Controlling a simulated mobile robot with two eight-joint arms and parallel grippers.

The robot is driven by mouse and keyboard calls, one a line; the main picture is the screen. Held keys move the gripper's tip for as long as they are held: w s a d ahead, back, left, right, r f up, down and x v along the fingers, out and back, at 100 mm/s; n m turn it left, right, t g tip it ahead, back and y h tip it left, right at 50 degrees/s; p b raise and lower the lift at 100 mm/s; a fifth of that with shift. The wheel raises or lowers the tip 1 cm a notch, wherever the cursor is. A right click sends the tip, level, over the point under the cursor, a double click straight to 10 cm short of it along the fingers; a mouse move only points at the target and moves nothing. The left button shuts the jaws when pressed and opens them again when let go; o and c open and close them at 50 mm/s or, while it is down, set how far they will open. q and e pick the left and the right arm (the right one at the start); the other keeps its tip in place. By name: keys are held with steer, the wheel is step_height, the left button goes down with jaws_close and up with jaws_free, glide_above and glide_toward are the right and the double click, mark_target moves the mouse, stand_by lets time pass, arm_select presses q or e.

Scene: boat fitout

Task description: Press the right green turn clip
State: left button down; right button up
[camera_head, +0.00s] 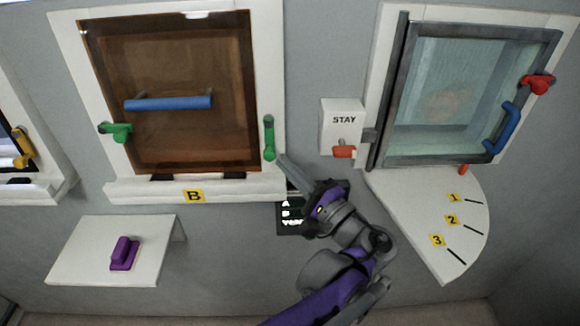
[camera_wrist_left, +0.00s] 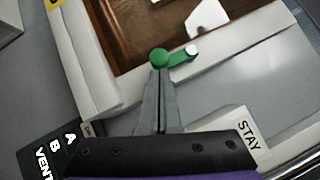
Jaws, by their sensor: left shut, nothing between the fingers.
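The right green turn clip (camera_head: 269,138) stands upright on the white frame, just right of the brown panel (camera_head: 190,120) marked B. Its round knob is at the lower end; the wrist view shows the clip (camera_wrist_left: 177,55) too. My left gripper (camera_head: 281,159) is shut and empty, its fingertips at the knob's lower right. In the wrist view its tips (camera_wrist_left: 160,73) meet the knob's edge in the picture; I cannot tell whether they touch. The left green turn clip (camera_head: 116,131) lies crosswise at the panel's left edge. My right gripper is not in view.
A blue handle (camera_head: 168,103) crosses the panel. A STAY box (camera_head: 341,122) with a red lever is close on the right, beside a glazed window (camera_head: 455,100). A black VENT label (camera_head: 290,217) is partly behind my arm. A purple handle (camera_head: 124,253) sits on a lower-left shelf.

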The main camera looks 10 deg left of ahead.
arm_select(q)
steer(key=shift+s+a+f+m+t+b, duration=0.2)
steer(key=shift+a+m+t+b, duration=0.15)
steer(key=shift+m, duration=0.25)
steer(key=s+a+r+m+t+p, duration=0.2)
steer(key=a+m+t, duration=0.3)
steer(key=a, duration=0.4)
steer(key=shift+s+r+m+h+p, duration=0.15)
steer(key=shift+r+m+h+p, duration=0.15)
steer(key=shift+m+p, duration=0.4)
stand_by(1.5)
